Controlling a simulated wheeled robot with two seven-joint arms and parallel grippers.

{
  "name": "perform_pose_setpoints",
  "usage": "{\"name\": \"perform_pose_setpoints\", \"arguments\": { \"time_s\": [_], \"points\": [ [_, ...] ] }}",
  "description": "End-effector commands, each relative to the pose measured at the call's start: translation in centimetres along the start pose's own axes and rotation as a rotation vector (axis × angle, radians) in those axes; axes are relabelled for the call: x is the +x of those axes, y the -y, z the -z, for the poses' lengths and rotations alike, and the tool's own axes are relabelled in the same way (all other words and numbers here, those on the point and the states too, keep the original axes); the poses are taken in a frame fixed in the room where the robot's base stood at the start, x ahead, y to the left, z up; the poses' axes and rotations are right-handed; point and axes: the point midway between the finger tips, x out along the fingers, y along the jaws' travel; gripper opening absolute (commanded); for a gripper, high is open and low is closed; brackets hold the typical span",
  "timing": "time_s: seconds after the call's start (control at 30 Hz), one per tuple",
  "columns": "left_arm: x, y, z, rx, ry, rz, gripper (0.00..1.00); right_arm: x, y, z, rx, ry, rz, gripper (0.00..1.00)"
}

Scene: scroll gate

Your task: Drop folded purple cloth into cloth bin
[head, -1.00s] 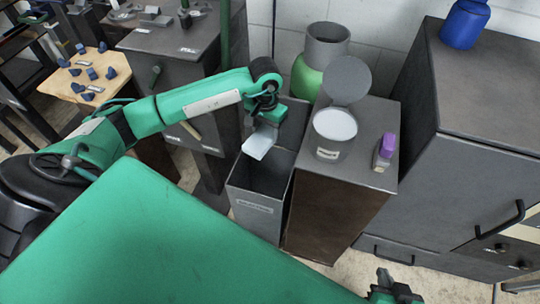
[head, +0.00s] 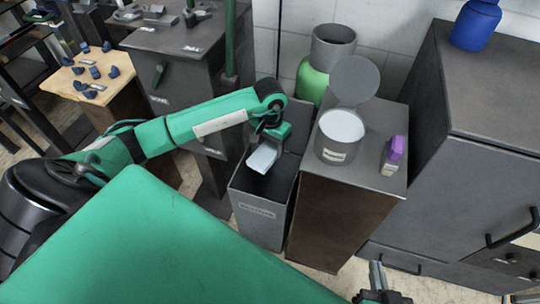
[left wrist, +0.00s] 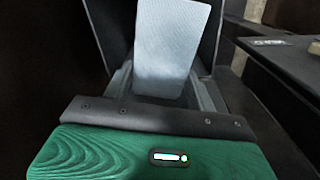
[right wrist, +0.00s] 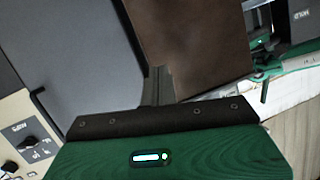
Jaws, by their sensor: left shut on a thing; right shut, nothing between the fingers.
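My left gripper (head: 268,142) is shut on a flat, folded cloth (head: 262,158) that looks pale blue-white, not purple. The cloth is over the open top of a tall grey bin (head: 258,222) with a label on its front. In the left wrist view the cloth (left wrist: 170,45) sticks out from between the fingers (left wrist: 165,88), with the dark inside of the bin around it. My right gripper (head: 378,280) is at the bottom of the head view, empty. Its closed fingers (right wrist: 157,82) show in the right wrist view.
Right of the bin stands a brown-sided cabinet (head: 335,225) carrying an open lidded canister (head: 339,140) and a purple-topped container (head: 394,152). A green-and-grey vessel (head: 312,80) stands behind. A large grey cabinet (head: 440,180) is at right, a dark workbench (head: 172,38) at left.

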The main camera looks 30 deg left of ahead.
Motion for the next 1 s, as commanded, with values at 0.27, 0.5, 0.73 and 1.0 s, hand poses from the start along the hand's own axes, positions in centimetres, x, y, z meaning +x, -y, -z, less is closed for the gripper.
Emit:
{"name": "perform_pose_setpoints", "arguments": {
  "time_s": [0.27,0.5,0.73,1.0],
  "points": [
    [0.0,0.0,0.0,0.000,0.000,0.000,0.83,0.0,0.0,0.0,0.000,0.001,0.000,0.00],
    [-0.1,0.0,0.0,0.000,0.000,0.000,0.83,0.0,0.0,0.0,0.000,0.001,0.000,0.00],
    [-2.7,0.0,0.1,0.001,-0.005,0.001,0.83,-0.2,-0.5,0.0,-0.008,0.048,-0.014,0.00],
    [-8.9,0.1,0.1,0.000,-0.005,0.002,0.83,-0.7,-1.8,-0.2,-0.022,0.157,-0.046,0.00]
  ]
}}
